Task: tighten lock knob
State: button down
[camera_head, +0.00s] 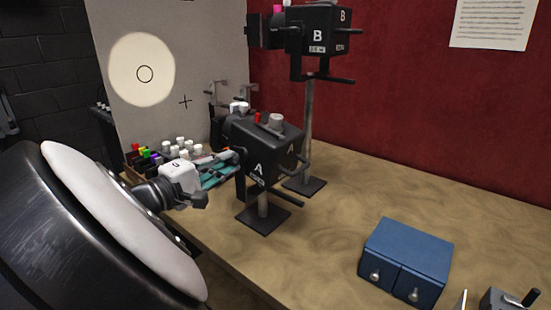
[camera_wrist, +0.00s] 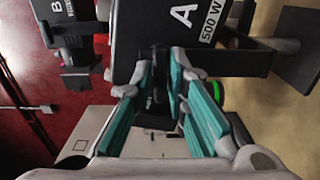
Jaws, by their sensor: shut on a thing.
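Lamp A (camera_head: 268,150) is a black box lamp on a short stand on the table; its lettered side fills the top of the wrist view (camera_wrist: 190,30). My gripper (camera_head: 232,157) reaches it from the left. In the wrist view my gripper (camera_wrist: 161,80) has its teal-padded fingers closed around a small dark part, seemingly the lock knob (camera_wrist: 160,60), at the lamp's side. In the head view the fingertips are partly hidden.
Lamp B (camera_head: 318,32) stands on a taller pole behind lamp A. A blue cabinet (camera_head: 407,255) stands at the front right. The table (camera_head: 365,195) is clear between the cabinet and lamps.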

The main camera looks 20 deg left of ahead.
jog(key=shift+f, duration=0.15)
jog(key=c, duration=1.7)
grip_release()
jog(key=v, duration=0.7)
jog(key=shift+s+a, duration=0.1)
jog(key=shift+s, duration=0.2)
